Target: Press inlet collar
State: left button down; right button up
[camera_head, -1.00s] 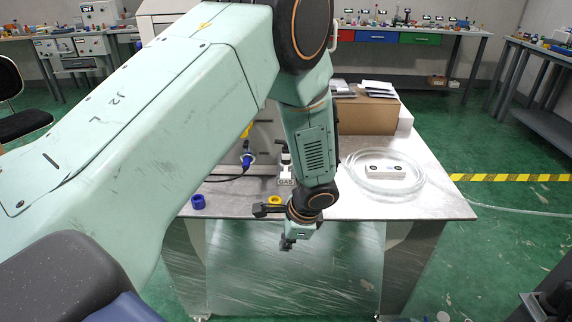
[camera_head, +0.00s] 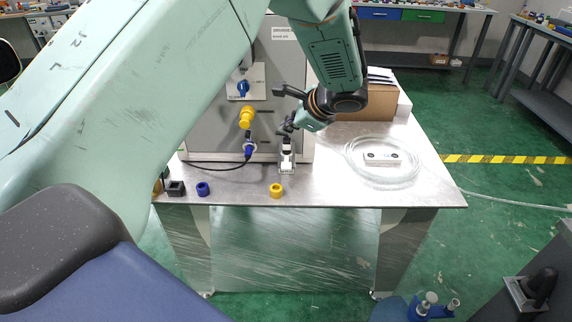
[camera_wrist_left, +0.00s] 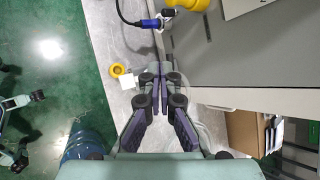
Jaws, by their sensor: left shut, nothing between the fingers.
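A grey machine cabinet (camera_head: 225,130) stands on the table. Its front carries a yellow fitting (camera_head: 246,117) and, below it, a blue connector (camera_head: 249,149) with a black cable. I cannot tell which part is the inlet collar. My left gripper (camera_head: 284,129) is shut and empty, in front of the cabinet, right of the yellow fitting and above a small white and black unit (camera_head: 287,160). In the left wrist view the closed fingertips (camera_wrist_left: 158,76) sit below the blue connector (camera_wrist_left: 150,23) and the yellow fitting (camera_wrist_left: 188,4), apart from both. My right gripper is not in view.
A yellow ring (camera_head: 276,190), a blue ring (camera_head: 203,188) and a black block (camera_head: 176,188) lie along the table's front edge.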

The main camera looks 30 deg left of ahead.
aim_at(284, 164)
pick_arm(q)
jog(key=shift+f, duration=0.15)
notch_tip(284, 164, down, 9)
jog(key=b, duration=0.6)
jog(key=shift+r+b, duration=0.2)
jog(key=shift+b, duration=0.15)
jog(key=shift+f, duration=0.1)
dwell(0.8)
jog(key=shift+f+b, duration=0.3)
jog(key=shift+b, duration=0.05)
jog(key=shift+f+b, duration=0.65)
jog(key=shift+f, duration=0.25)
dwell(1.1)
jog(key=shift+r, duration=0.1)
jog(key=shift+r+p, duration=1)
jog(key=shift+r, duration=0.25)
